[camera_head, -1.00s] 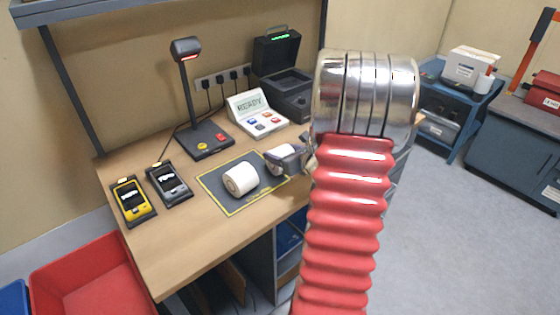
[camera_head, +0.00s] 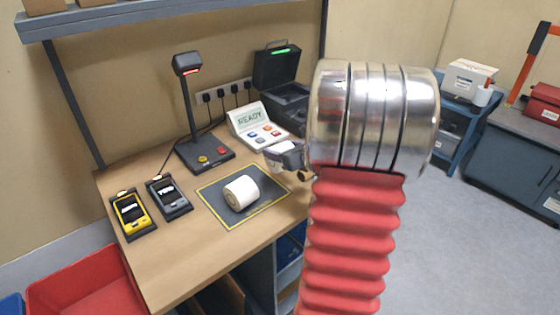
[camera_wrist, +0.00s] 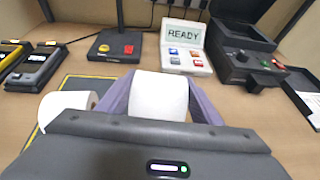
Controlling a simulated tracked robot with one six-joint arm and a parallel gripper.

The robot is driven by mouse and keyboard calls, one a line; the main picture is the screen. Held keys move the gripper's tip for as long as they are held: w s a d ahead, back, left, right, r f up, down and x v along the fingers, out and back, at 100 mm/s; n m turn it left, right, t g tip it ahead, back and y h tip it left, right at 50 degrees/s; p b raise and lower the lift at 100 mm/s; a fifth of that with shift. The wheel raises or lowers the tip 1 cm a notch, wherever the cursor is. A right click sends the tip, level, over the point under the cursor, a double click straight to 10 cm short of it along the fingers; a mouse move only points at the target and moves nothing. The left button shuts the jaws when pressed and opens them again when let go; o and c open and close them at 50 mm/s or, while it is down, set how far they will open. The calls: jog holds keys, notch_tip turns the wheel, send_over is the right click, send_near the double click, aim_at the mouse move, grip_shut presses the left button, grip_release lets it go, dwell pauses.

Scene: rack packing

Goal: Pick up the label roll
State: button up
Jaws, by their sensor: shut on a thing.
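A white label roll (camera_wrist: 158,97) is between the two purple-grey fingers of my gripper (camera_wrist: 160,92) in the wrist view. The gripper is shut on it. In the head view my gripper (camera_head: 284,152) is over the back right of the dark mat, and my arm hides part of it.
A READY console (camera_head: 257,127), a scanner stand (camera_head: 205,152) and an open black printer (camera_head: 285,100) stand at the back of the desk. Two handheld devices, one yellow (camera_head: 132,214) and one dark (camera_head: 168,196), lie at left. The desk front is clear. A red bin (camera_head: 85,285) stands below left.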

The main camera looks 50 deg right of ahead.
jog(key=shift+r, duration=1.75)
